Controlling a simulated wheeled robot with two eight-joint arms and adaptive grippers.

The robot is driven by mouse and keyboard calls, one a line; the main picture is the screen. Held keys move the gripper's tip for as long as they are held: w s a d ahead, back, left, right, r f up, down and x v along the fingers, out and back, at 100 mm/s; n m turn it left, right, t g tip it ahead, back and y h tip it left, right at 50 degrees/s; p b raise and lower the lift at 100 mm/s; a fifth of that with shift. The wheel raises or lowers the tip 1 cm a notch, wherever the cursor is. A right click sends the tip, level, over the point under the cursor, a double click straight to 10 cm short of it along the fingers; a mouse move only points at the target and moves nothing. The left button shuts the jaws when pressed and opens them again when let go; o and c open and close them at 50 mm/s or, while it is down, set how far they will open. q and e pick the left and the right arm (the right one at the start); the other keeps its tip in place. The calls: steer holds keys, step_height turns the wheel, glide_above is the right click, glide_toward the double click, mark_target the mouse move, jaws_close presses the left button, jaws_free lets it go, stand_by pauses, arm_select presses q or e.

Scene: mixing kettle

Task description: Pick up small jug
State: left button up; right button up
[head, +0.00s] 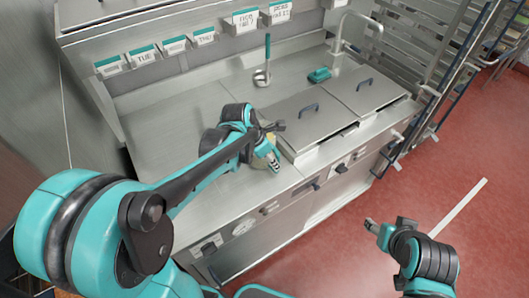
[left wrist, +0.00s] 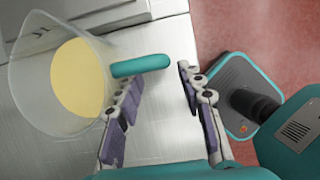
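The small jug (left wrist: 78,85) is see-through with a teal handle (left wrist: 141,65) and pale yellow contents. It stands on the steel counter in the left wrist view. My left gripper (left wrist: 160,85) is open, with one finger on either side of the handle's end. The left finger is close to the jug wall; I cannot tell whether they touch. In the head view my left gripper (head: 273,145) is over the counter's front part and hides most of the jug. My right gripper (head: 385,228) is out over the red floor, away from the counter; its fingers are unclear.
Two lidded steel kettles (head: 310,122) with dark handles are right of my left gripper. Labelled holders (head: 175,45) line the back ledge. The counter's left part (head: 160,130) is clear.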

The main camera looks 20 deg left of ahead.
arm_select(q)
steer(key=b+x, duration=0.1)
steer(key=x, duration=0.2)
steer(key=b+x, duration=0.1)
steer(key=x, duration=0.1)
steer(key=shift+w+d+f+b, duration=0.1)
steer(key=shift+d+b, duration=0.2)
steer(key=shift+d, duration=0.1)
jaws_close()
